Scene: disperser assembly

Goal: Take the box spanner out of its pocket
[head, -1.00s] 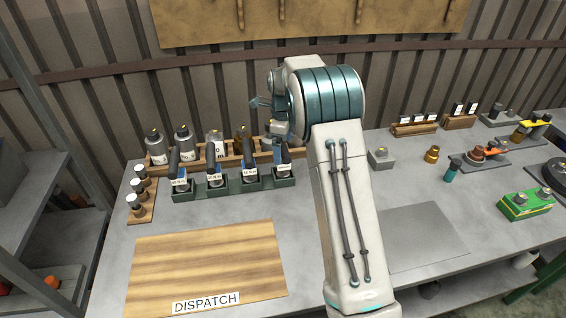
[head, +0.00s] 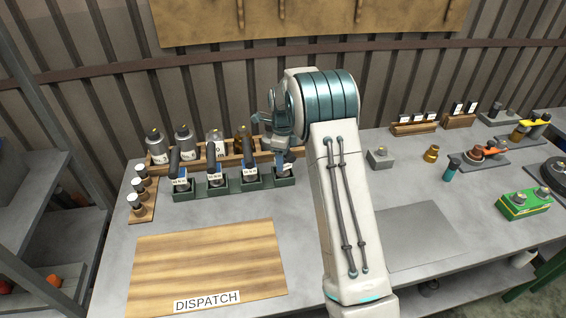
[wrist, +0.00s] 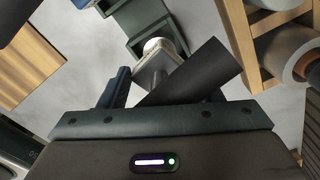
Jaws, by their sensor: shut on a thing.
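The dark green rack (head: 232,187) stands on the bench with several dark-handled tools in a row, each with a white label. The tool in the rightmost pocket, which I take to be the box spanner (head: 284,171), is partly covered by my gripper (head: 281,153). In the wrist view, my gripper (wrist: 150,88) is shut on its dark handle (wrist: 205,70), which lies slanted across the picture. Its pale lower part (wrist: 156,60) reaches to the green rack (wrist: 140,22); whether it is seated in the pocket I cannot tell. The small label is not readable.
A wooden rack (head: 264,153) with several bottles stands just behind. Neighbouring tools stand close on the left. The wooden dispatch board (head: 208,262) is bare in front. A grey mat (head: 415,237) to the right is clear.

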